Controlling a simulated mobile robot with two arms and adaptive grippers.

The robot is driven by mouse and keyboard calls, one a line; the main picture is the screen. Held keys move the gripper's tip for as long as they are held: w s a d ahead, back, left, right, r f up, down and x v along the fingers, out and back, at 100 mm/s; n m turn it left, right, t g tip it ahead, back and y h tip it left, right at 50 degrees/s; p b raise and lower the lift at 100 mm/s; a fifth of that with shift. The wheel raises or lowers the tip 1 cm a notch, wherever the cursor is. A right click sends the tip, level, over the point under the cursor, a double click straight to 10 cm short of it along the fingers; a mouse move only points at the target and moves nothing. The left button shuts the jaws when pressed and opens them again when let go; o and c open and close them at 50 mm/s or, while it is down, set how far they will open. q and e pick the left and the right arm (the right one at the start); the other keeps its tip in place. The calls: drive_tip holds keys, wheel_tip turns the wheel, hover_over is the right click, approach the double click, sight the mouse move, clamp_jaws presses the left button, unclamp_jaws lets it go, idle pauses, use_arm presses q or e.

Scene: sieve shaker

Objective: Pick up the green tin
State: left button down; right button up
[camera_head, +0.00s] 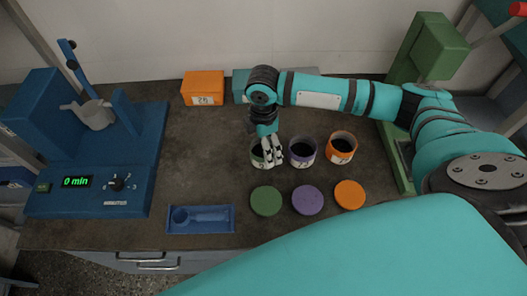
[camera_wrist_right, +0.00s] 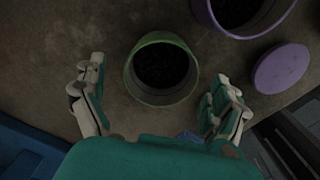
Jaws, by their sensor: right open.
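The green tin (camera_head: 256,160) stands upright and open on the dark bench, with dark contents inside. In the head view my right gripper (camera_head: 272,156) is right above it and partly hides it. In the right wrist view the green tin (camera_wrist_right: 161,71) shows whole, between and beyond the fingertips of my right gripper (camera_wrist_right: 158,92). The fingers are spread wide, one on each side, and do not appear to touch the tin. My left gripper is not in view.
A purple tin (camera_head: 302,153) and an orange tin (camera_head: 341,148) stand to the right. Green (camera_head: 266,201), purple (camera_head: 308,200) and orange (camera_head: 349,194) lids lie in front. A blue tray (camera_head: 222,226) with a scoop, a blue shaker (camera_head: 75,195) and an orange box (camera_head: 203,85) stand left.

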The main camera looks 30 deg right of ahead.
wheel_tip(320, 180, down, 4)
drive_tip(key=shift+s+r, duration=0.1)
drive_tip(key=shift+r, duration=0.05)
drive_tip(key=c, duration=1.2)
drive_tip(key=shift+c, duration=0.2)
